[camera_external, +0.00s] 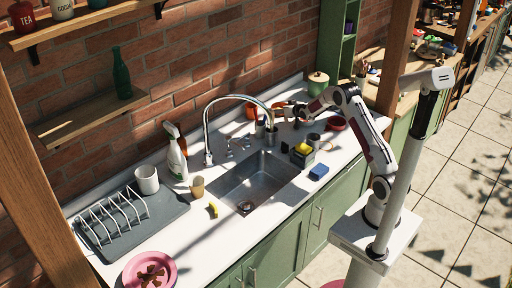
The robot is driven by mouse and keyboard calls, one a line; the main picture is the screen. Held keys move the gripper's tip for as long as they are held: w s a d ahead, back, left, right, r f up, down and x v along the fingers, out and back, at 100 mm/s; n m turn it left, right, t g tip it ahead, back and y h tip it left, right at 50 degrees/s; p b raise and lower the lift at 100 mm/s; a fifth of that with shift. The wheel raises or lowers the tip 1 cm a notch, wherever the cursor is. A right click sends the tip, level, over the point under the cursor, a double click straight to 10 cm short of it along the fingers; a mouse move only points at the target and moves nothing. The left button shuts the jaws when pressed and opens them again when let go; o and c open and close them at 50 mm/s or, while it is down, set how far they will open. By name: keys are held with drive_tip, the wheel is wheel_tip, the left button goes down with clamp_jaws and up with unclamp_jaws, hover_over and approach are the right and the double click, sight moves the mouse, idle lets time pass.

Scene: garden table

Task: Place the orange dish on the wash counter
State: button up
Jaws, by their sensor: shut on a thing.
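My arm reaches in from the right over the white wash counter (185,222). My gripper (283,110) is low over the back of the counter, behind the sink and right of the tap. It is small in this view, but it looks shut on an orange piece, which I take to be the orange dish (277,104). The fingers partly hide it, and I cannot tell whether it touches the counter. Another orange item (251,113) stands just left of it, partly behind the tap's spout.
The tall curved tap (207,125) and sink (254,181) lie left of my gripper. A dark red bowl (336,124), a lidded pot (318,82), a yellow sponge holder (302,153) and a blue sponge (319,172) are nearby. A dish rack (112,218) stands at left.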

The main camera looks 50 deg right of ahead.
drive_tip(key=o, duration=1.2)
drive_tip(key=shift+s+a+f, duration=0.1)
drive_tip(key=shift+s+f, duration=0.05)
drive_tip(key=shift+f, duration=0.6)
drive_tip(key=shift+r, duration=0.5)
drive_tip(key=shift+s+a+r, duration=0.15)
drive_tip(key=shift+s+r, duration=0.5)
drive_tip(key=shift+s, duration=0.1)
drive_tip(key=shift+v, duration=5.05)
drive_tip(key=shift+w+r, duration=0.1)
drive_tip(key=shift+r, duration=0.05)
